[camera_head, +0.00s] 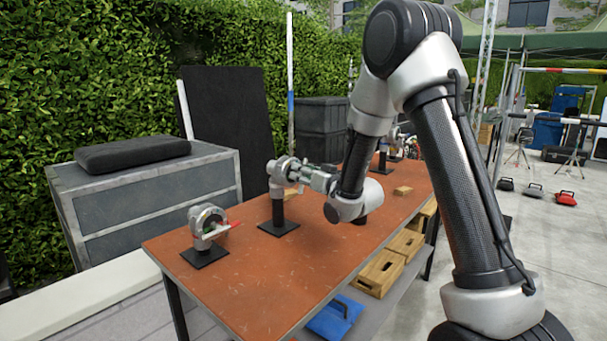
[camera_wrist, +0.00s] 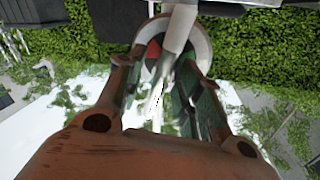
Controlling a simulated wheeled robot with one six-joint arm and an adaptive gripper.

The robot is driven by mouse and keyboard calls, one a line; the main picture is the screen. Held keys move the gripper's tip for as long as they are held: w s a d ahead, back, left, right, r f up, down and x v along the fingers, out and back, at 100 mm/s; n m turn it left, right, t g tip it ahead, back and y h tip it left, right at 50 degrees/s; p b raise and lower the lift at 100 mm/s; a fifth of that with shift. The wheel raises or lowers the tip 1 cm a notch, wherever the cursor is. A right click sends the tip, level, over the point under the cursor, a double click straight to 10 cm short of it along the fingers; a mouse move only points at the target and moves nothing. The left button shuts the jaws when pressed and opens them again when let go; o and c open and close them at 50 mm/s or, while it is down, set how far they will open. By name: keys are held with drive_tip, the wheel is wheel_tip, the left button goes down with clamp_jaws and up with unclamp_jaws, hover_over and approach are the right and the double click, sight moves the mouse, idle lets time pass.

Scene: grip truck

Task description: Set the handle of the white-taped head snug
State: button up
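A grey metal head (camera_head: 279,172) stands upright on a black post and square base plate on the table. My gripper (camera_head: 307,172) is at its right side, very close to it; contact cannot be told. In the wrist view, the round head (camera_wrist: 203,45) is just beyond my fingertips (camera_wrist: 158,65), which are apart. A pale grey bar (camera_wrist: 179,28) crosses the head's ring, with a red patch beside it. A thin whitish strip runs down between my fingers, and no clear hold on it shows. White tape cannot be made out for certain.
A second head (camera_head: 207,222) with a red-tipped handle is on a low base at the table's near left. More equipment (camera_head: 394,143) is at the far end. A small wooden block (camera_head: 402,190) lies on the orange-brown tabletop (camera_head: 265,280). Wooden crates (camera_head: 379,272) are below.

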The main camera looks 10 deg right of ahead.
clamp_jaws()
drive_tip(key=shift+s+n, duration=0.1)
drive_tip(key=shift+n, duration=1)
unclamp_jaws()
drive_tip(key=v, duration=0.7)
drive_tip(key=shift+s+f, duration=0.15)
drive_tip(key=shift+s, duration=0.05)
drive_tip(key=shift+d, duration=0.1)
